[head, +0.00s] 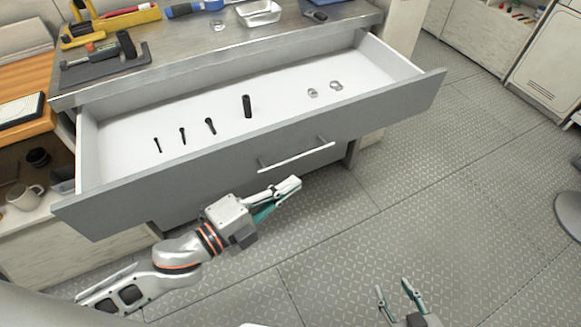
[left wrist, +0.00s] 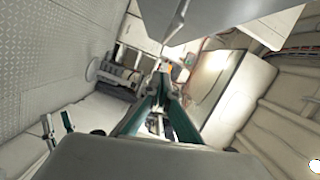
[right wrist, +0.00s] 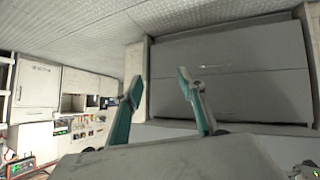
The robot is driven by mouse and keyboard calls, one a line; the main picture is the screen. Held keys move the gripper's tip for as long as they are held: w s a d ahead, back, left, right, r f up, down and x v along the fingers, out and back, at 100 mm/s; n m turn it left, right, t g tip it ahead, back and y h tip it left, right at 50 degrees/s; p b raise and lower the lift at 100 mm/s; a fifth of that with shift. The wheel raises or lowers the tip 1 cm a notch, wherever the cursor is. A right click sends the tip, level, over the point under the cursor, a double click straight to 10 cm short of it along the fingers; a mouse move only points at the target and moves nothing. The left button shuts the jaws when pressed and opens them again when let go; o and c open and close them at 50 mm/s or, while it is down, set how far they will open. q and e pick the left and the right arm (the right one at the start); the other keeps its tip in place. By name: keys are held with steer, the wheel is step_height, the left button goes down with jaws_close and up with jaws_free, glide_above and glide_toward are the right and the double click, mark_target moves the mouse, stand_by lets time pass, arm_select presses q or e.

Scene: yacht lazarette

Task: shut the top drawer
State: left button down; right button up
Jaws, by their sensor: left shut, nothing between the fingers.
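The top drawer (head: 410,99) is pulled well out from under the metal worktop, its grey front facing the open floor. A bar handle (head: 297,157) runs along the middle of the front. Inside lie several black bolts (head: 183,136), a black cylinder (head: 247,106) and two small clear rings (head: 336,86). My left gripper (head: 292,185) is shut and empty, just in front of and below the handle, apart from it as far as I can tell. Its closed fingers also show in the left wrist view (left wrist: 161,82). My right gripper (head: 396,288) is open and empty, low over the floor.
The worktop (head: 220,42) carries a yellow tool holder (head: 118,20), a metal tray (head: 258,13) and tools. A mug (head: 24,196) stands on a shelf at left. A stool base (head: 570,208) is at the right edge. The patterned floor (head: 440,190) right of the drawer is clear.

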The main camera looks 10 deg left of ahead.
arm_select(q)
steer(key=w, duration=0.3)
steer(key=w+f, duration=0.1)
steer(key=w, duration=0.1)
steer(key=shift+w+a+b, duration=0.15)
steer(key=shift+w+b, duration=0.1)
steer(key=shift+b, duration=0.1)
arm_select(e)
steer(key=shift+a+r, duration=0.1)
steer(key=shift+a, duration=0.15)
steer(key=shift+w, duration=0.15)
arm_select(q)
steer(key=shift+w+a, duration=0.1)
arm_select(e)
steer(key=shift+d, duration=0.1)
